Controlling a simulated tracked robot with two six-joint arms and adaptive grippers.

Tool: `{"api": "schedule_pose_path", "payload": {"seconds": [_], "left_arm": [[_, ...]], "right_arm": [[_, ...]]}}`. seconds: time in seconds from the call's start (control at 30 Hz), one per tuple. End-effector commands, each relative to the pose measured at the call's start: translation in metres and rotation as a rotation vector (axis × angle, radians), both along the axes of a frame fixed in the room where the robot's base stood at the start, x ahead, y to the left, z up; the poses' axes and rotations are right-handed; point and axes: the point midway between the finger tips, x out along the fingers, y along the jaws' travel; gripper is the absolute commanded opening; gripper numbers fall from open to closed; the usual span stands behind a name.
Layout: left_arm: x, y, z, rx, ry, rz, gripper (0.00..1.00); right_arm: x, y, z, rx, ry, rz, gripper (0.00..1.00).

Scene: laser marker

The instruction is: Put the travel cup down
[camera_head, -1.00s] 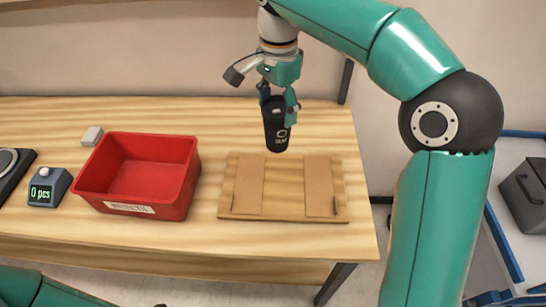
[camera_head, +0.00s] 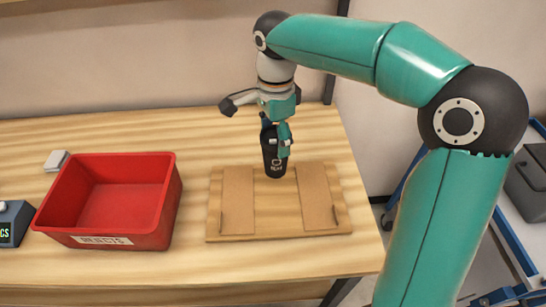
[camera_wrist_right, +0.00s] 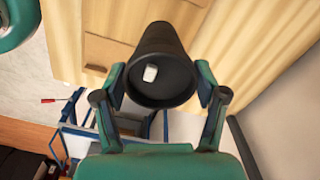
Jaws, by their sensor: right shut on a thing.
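The travel cup (camera_head: 274,160) is black with a pale logo and looks upright. My right gripper (camera_head: 276,134) is shut on it from above, with a finger on either side near its top. The cup's base is at the back edge of the wooden board (camera_head: 267,205), which has two brown pads; I cannot tell whether it touches the table. In the right wrist view the cup (camera_wrist_right: 163,65) sits between the two fingers of my right gripper (camera_wrist_right: 162,88), with a small pale patch on its dark top. My left gripper is not in view.
A red bin (camera_head: 108,240) labelled as rejects stands left of the board. A small grey block (camera_head: 56,160) and part of a display box (camera_head: 12,222) are further left. The wooden table (camera_head: 200,140) is bare behind the board. Its right edge is close.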

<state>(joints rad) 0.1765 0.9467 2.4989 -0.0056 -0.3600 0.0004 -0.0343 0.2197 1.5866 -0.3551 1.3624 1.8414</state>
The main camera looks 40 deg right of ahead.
Motion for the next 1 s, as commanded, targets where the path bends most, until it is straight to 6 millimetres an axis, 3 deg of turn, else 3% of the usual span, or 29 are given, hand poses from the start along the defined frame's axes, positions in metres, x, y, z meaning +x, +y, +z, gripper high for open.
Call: {"api": "schedule_pose_path", "payload": {"seconds": [0.5, 0.87, 0.9, 1.0], "left_arm": [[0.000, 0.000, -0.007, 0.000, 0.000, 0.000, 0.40], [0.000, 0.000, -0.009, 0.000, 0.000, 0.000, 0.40], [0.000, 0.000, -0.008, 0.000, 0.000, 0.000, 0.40], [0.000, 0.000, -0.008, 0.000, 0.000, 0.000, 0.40]], "right_arm": [[0.000, -0.001, -0.053, -0.001, 0.000, -0.002, 0.57], [0.000, -0.001, -0.057, -0.001, -0.001, -0.002, 0.57], [0.000, -0.001, -0.057, -0.001, 0.000, -0.002, 0.76], [0.000, -0.001, -0.056, -0.001, 0.000, -0.002, 0.93]]}}
